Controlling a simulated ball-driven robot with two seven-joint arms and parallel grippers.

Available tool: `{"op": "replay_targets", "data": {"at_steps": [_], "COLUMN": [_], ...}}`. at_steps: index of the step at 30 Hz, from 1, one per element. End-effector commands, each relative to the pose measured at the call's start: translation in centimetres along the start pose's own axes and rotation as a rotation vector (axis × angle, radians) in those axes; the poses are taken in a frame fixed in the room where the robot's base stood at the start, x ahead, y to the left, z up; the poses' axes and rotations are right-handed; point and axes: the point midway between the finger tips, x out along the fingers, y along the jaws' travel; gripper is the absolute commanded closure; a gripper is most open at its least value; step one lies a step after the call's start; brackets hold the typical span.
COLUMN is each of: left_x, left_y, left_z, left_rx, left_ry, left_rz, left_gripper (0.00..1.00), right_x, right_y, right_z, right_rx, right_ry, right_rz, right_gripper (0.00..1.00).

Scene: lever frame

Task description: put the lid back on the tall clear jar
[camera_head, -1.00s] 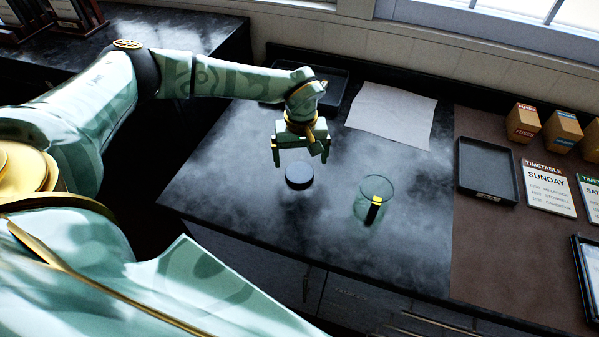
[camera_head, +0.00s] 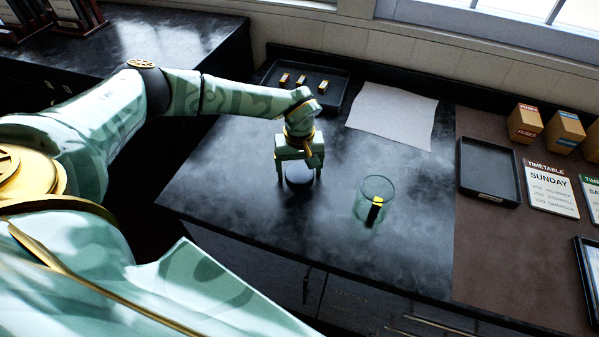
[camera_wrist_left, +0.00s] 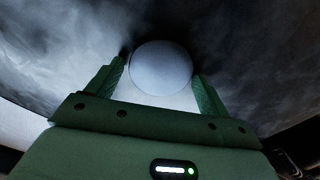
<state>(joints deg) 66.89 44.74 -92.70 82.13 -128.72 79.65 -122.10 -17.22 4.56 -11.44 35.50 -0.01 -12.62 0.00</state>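The round lid (camera_head: 299,173) lies on the dark counter, partly hidden behind my left gripper in the head view. In the left wrist view the lid (camera_wrist_left: 161,68) is a grey disc between the two fingers. My left gripper (camera_head: 299,178) is open and straddles the lid, with its fingertips (camera_wrist_left: 160,80) low on either side; I cannot tell whether they touch it. My right gripper is not in view.
A dark tray (camera_head: 335,92) with small yellow-and-white pieces lies behind the gripper. A pale sheet (camera_head: 392,115) lies at the back. To the right are an empty dark tray (camera_head: 489,170), fuse boxes (camera_head: 524,123) and a timetable card (camera_head: 550,188). Counter between lid and jar is clear.

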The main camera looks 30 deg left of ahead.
Motion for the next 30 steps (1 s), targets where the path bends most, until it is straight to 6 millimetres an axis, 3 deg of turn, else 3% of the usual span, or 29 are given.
{"op": "replay_targets", "data": {"at_steps": [1, 3, 17, 23, 30], "left_x": [0.0, 0.0, -0.9, -3.8, -9.5], "left_y": [0.0, 0.0, 0.0, -0.1, -2.1], "left_z": [0.0, 0.0, -0.1, 0.2, 4.5], "left_rx": [0.000, 0.000, 0.000, 0.003, 0.004], "left_ry": [0.000, 0.000, 0.001, 0.002, 0.002], "left_rz": [0.000, 0.000, 0.001, 0.002, 0.002], "left_gripper": [0.35, 0.54, 0.55, 0.55, 0.55], "right_x": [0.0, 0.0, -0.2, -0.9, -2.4], "right_y": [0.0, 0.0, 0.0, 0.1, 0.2], "right_z": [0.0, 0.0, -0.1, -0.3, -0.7], "right_rx": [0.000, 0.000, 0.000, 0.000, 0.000], "right_ry": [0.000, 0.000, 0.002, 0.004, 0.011], "right_rz": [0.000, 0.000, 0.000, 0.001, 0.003], "right_gripper": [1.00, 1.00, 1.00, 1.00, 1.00]}}
